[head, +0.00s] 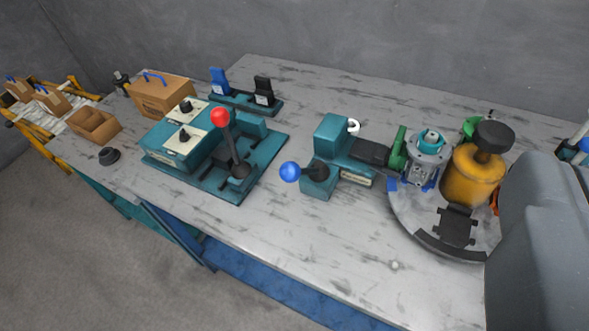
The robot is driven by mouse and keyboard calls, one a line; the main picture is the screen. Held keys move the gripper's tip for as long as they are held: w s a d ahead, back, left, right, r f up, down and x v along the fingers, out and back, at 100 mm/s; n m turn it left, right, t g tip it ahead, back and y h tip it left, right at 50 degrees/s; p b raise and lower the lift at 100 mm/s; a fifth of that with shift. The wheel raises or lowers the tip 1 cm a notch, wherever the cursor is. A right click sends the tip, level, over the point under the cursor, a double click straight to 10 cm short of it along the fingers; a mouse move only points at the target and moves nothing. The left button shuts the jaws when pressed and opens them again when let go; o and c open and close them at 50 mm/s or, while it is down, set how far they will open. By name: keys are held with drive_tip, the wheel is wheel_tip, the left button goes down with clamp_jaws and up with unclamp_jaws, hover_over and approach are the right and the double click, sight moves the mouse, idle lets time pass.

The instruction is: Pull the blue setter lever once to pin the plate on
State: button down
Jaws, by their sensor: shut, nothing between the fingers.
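The blue setter lever shows as a blue ball knob (290,171) on a short dark arm. It points left, toward the front of the bench, from the teal setter unit (332,135) at the middle of the bench. A dark block on the unit's right side reaches toward a green upright part (398,148) beside the grey motor body (428,158), which stands on a round grey turntable (403,212). I cannot tell which part is the plate. My gripper is not in view. Nothing touches the blue knob.
A teal press with a red-knobbed lever (220,118) stands left of the setter. A yellow canister (474,178) stands on the turntable. A large grey body (548,240) fills the right edge. A cardboard box (164,97) sits farther left. Bench space before the blue knob is clear.

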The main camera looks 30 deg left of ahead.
drive_tip(key=w+a+f+n+g+p, duration=0.3)
drive_tip(key=w+a+f+n+p, duration=0.3)
drive_tip(key=w+a+f+n, duration=0.55)
drive_tip(key=s+a+f+n+g+p, duration=0.1)
drive_tip(key=a+f+n+p, duration=0.1)
drive_tip(key=a+f+n, duration=0.7)
drive_tip(key=s+a+f+n+p, duration=0.1)
drive_tip(key=a+f+n+p, duration=0.25)
drive_tip(key=f+n, duration=0.9)
drive_tip(key=w+d+f+b, duration=0.1)
drive_tip(key=w+f+b, duration=0.2)
drive_tip(key=w, duration=0.8)
drive_tip(key=shift+h+b, duration=0.35)
drive_tip(key=shift+h, duration=0.05)
drive_tip(key=shift+w, duration=0.1)
